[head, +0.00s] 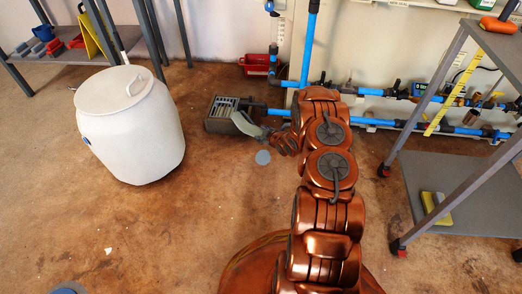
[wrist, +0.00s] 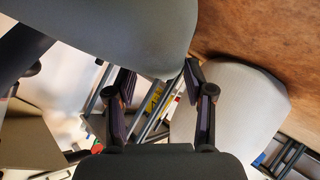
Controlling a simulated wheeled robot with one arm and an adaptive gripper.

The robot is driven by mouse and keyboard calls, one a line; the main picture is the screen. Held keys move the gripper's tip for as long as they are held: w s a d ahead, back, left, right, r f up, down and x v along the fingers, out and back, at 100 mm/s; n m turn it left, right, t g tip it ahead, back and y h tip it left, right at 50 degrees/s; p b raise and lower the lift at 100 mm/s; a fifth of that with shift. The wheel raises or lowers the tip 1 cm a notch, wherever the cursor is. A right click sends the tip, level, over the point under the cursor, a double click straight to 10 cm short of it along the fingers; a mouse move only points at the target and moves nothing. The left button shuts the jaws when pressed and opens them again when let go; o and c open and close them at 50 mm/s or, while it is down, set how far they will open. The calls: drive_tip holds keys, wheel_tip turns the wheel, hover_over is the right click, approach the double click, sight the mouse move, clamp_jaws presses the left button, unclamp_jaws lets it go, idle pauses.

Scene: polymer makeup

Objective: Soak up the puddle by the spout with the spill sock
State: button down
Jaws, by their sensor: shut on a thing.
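My gripper (wrist: 158,90) is shut on a large smooth grey thing, which I take to be the spill sock (wrist: 110,30); it fills the upper left of the wrist view. In the head view the grey sock (head: 248,124) shows beyond my wrist, above the floor beside the grated box. My fingers are too small to make out there. A small round blue-grey patch (head: 263,157), apparently the puddle, lies on the brown floor just in front of my wrist. I cannot make out the spout clearly; a blue pipe (head: 281,112) runs to the box.
A white lidded drum (head: 130,130) stands on the left; it also shows in the wrist view (wrist: 235,100). The grated box (head: 217,116) is near the wall. A wheeled grey shelf cart (head: 425,215) stands on the right. The floor between drum and patch is clear.

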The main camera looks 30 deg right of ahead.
drive_tip(key=shift+s+a+f+b, duration=0.25)
drive_tip(key=shift+f+b, duration=0.45)
drive_tip(key=shift+f, duration=1.45)
drive_tip(key=shift+s+a+f+b, duration=0.25)
drive_tip(key=shift+f+b, duration=0.45)
drive_tip(key=shift+f, duration=1.5)
drive_tip(key=shift+s+a+f+b, duration=0.2)
drive_tip(key=shift+f+b, duration=0.5)
drive_tip(key=shift+f, duration=1.45)
drive_tip(key=shift+a+f, duration=0.15)
drive_tip(key=shift+f, duration=0.05)
drive_tip(key=shift+w+a, duration=0.2)
drive_tip(key=shift+w, duration=0.05)
drive_tip(key=shift+w+a+f+y, duration=0.1)
drive_tip(key=shift+w+a+y, duration=0.1)
drive_tip(key=shift+y, duration=0.1)
drive_tip(key=shift+s+d, duration=0.1)
drive_tip(key=shift+r+p, duration=0.35)
drive_tip(key=shift+r, duration=0.55)
drive_tip(key=shift+r+p, duration=1.25)
drive_tip(key=shift+r, duration=1.7)
